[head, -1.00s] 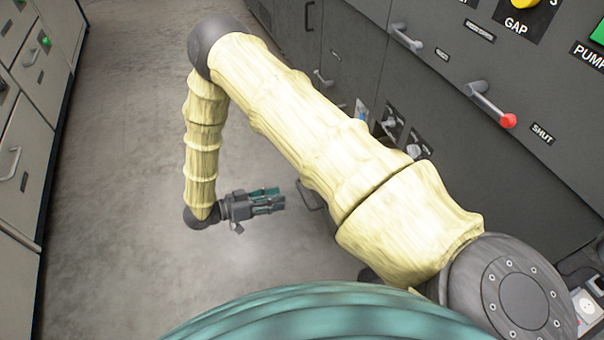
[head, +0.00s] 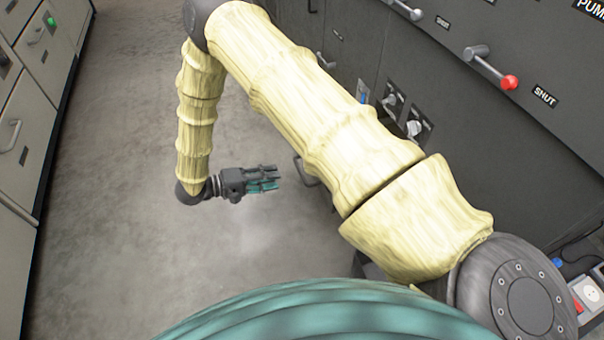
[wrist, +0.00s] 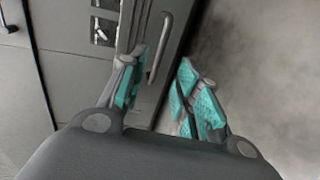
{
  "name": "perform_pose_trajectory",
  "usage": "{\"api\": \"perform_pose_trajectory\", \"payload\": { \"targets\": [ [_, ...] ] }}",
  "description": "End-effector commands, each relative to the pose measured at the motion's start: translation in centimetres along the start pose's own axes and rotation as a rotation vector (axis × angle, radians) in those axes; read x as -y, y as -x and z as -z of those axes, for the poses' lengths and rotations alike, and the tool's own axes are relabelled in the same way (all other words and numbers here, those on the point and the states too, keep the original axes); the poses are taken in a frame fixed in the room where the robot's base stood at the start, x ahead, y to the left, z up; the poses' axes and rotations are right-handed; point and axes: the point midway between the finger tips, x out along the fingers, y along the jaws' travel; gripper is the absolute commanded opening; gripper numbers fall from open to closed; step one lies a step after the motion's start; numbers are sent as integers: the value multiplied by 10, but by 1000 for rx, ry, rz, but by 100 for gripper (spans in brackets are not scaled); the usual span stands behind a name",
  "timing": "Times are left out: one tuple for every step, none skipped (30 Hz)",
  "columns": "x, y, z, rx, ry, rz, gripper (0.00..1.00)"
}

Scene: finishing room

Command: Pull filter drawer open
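A grey bar handle (head: 306,171) sits low on the dark cabinet front, partly behind my arm in the head view. A handle (wrist: 159,48) on a grey panel also shows in the wrist view, beyond and between my fingertips. No filter label is readable, so I cannot tell for sure that this is the filter drawer. My gripper (head: 264,179) is just left of the low handle, apart from it, with its fingers toward the cabinet. In the wrist view my gripper (wrist: 163,88) has its teal-padded fingers spread, with nothing between them.
The dark cabinet wall (head: 540,150) on the right carries a red-tipped lever (head: 492,68) by a SHUT label and several small knobs. Pale drawer cabinets (head: 25,130) line the left. The grey floor (head: 120,180) between them is clear.

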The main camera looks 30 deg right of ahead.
Motion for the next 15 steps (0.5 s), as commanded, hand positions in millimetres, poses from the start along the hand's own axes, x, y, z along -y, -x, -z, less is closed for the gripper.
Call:
{"api": "perform_pose_trajectory", "payload": {
  "targets": [
    [1,-1,0,0,5,0,33],
    [1,-2,0,-1,7,0,33],
    [1,-4,0,-2,8,0,33],
    [2,-7,0,-2,8,0,33],
    [2,-9,0,-2,8,-1,33],
    [3,-14,1,-2,7,-1,33],
    [3,-18,1,-2,7,-1,33],
    [3,-23,0,-1,7,-1,33],
    [4,-30,0,-1,7,-1,33],
    [4,-35,0,-2,7,-1,33],
    [4,-40,1,-2,6,-1,33],
    [4,-46,1,-3,6,-1,33],
    [4,-52,0,-2,6,-1,33],
    [4,-57,0,-1,6,-1,33],
    [4,-64,0,0,5,0,33]
  ]
}}
